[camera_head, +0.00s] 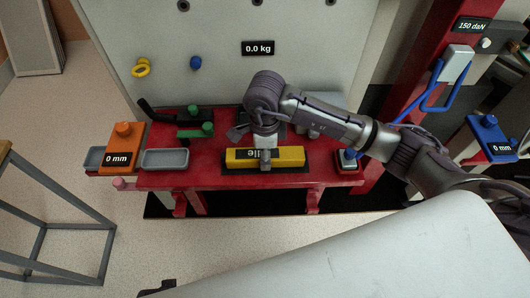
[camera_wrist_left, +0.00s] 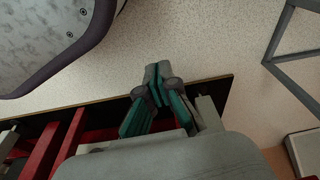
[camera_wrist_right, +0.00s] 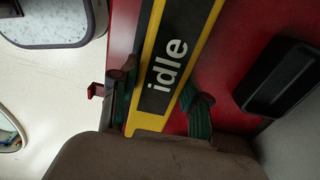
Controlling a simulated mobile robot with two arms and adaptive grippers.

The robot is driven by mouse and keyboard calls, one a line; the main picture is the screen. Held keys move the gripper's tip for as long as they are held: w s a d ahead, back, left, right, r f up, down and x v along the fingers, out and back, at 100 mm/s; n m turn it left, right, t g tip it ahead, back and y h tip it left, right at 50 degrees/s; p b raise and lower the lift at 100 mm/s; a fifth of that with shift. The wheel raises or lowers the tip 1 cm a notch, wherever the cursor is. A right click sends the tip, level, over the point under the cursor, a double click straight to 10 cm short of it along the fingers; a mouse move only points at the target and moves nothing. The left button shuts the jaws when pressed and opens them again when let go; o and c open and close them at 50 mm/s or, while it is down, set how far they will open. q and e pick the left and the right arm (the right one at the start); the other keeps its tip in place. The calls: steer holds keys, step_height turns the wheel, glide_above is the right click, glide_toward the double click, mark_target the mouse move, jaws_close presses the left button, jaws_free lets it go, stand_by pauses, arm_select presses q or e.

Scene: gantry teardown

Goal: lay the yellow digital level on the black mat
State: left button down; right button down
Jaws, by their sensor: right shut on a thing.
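The yellow digital level (camera_head: 293,154), with a dark "idle" label, lies lengthwise over the black mat (camera_head: 295,170) on the red bench. I cannot tell whether it touches the mat or hovers just above. My right gripper (camera_head: 265,155) reaches down from above and is shut across the level's middle. In the right wrist view the level (camera_wrist_right: 195,25) passes between the fingers of my right gripper (camera_wrist_right: 158,97). My left gripper (camera_wrist_left: 157,85) shows in the left wrist view with its fingertips together and nothing between them, away from the level.
A pale panel (camera_head: 225,75) rises behind.

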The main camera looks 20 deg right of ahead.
arm_select(q)
steer(key=shift+w, duration=0.15)
arm_select(e)
steer(key=shift+f, duration=0.15)
arm_select(q)
steer(key=shift+w+d+r, duration=0.1)
steer(key=shift+w+r, duration=0.3)
steer(key=shift+r, duration=0.15)
steer(key=shift+s+r, duration=0.1)
arm_select(e)
steer(key=shift+f, duration=0.1)
arm_select(q)
steer(key=shift+w+r+b, duration=0.2)
steer(key=shift+b, duration=0.1)
steer(key=shift+r, duration=0.1)
arm_select(e)
steer(key=shift+f, duration=0.1)
